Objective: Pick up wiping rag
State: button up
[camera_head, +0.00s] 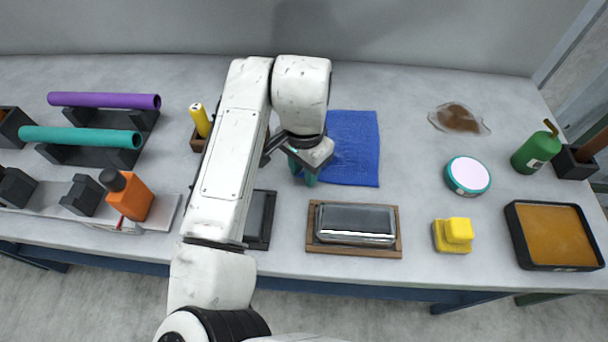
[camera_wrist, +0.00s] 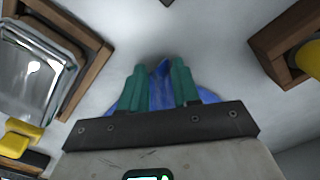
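The wiping rag is a blue cloth (camera_head: 355,150) on the table, right of my gripper in the head view, with creases near its left side. My gripper (camera_head: 302,176) points down at the rag's left edge, and my forearm hides part of this area. In the wrist view, the teal fingers (camera_wrist: 158,82) stand a little apart. A narrow peak of the blue rag (camera_wrist: 162,90) shows between them, and more blue shows outside both fingers. I cannot tell whether the fingers press on the cloth.
A metal muffler piece in a wooden tray (camera_head: 312,240) is in front of the rag. A yellow item in a wooden holder (camera_head: 198,143) stands left of my arm. A round tin (camera_head: 468,176) and a yellow block (camera_head: 453,235) are to the right. Table behind the rag is clear.

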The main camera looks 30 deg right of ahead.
jog(key=c, duration=0.4)
jog(key=shift+c, duration=0.5)
jog(key=shift+r, duration=0.25)
grip_shut()
notch_tip(320, 180, up, 11)
jog(key=p, duration=1)
jog(key=shift+r, duration=0.2)
notch_tip(320, 180, up, 18)
jog(key=p, duration=0.8)
